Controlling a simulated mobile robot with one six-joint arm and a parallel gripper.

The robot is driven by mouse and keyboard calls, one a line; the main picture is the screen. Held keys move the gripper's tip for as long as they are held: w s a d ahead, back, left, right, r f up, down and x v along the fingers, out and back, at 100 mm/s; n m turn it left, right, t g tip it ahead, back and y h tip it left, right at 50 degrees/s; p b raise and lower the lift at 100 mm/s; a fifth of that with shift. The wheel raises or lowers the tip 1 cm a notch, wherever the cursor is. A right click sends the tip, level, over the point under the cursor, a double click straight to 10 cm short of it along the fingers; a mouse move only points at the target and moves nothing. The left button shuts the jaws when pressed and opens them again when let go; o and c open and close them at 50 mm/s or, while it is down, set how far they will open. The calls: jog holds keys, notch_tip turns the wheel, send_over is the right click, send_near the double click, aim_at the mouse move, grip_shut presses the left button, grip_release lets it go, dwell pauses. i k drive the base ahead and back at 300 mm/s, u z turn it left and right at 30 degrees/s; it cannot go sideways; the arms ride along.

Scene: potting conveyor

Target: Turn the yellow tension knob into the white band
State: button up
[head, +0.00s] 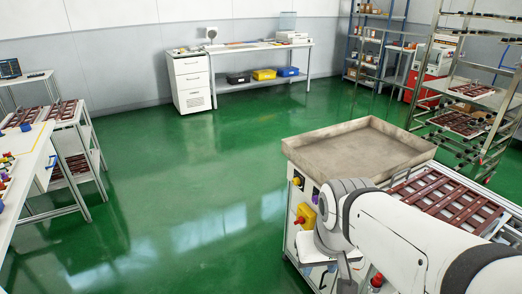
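A small yellow knob (297,181) shows on the end panel of the conveyor machine (293,240), just below its raised tray. It is too small to read where it points, and I cannot make out a white band. My white arm reaches in from the lower right and covers much of the machine's front. I cannot make out my gripper's fingers; the end of the arm is not clearly shown.
A yellow box with a red button (302,215) is on the same panel, close to my arm. The empty grey tray (350,133) tops the machine; racks of brown strips (455,200) lie to its right. Green floor (180,200) is clear to the left.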

aim_at(296, 181)
jog(key=u, duration=0.3)
jog(key=i, duration=1)
jog(key=u, duration=0.35)
